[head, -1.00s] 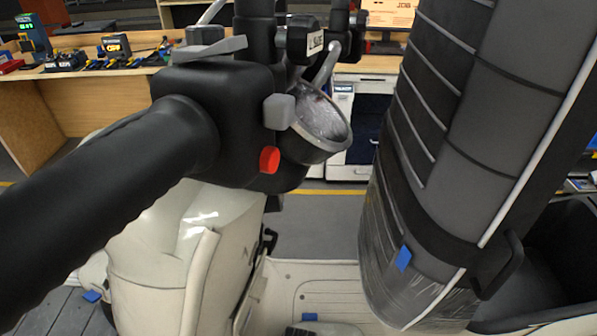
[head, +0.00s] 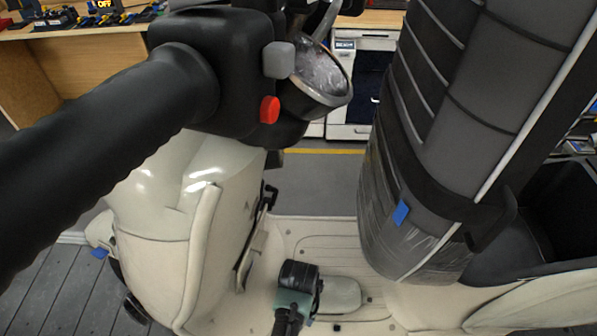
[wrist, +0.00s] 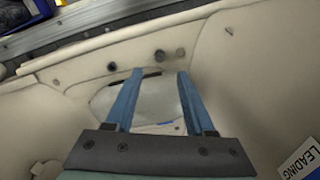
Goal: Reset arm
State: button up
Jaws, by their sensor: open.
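My gripper (wrist: 160,74) is open in the wrist view, with its two blue fingers apart and nothing between them. It points at the cream footboard (wrist: 75,92) of a scooter, over a pale oval panel. In the head view, a black and teal part of my arm (head: 297,287) is low in the middle, over the footboard (head: 285,235) and beside the pale oval panel (head: 340,294). The fingertips cannot be made out there.
A black handlebar grip (head: 110,150) with a red button fills the left. A plastic-wrapped grey seat (head: 470,110) stands on the right. The cream front body (head: 165,210) is left of my arm. A wooden workbench (head: 90,70) is behind.

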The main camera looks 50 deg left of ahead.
notch_tip(320, 180, up, 5)
jog(key=shift+f, duration=0.2)
dwell(0.5)
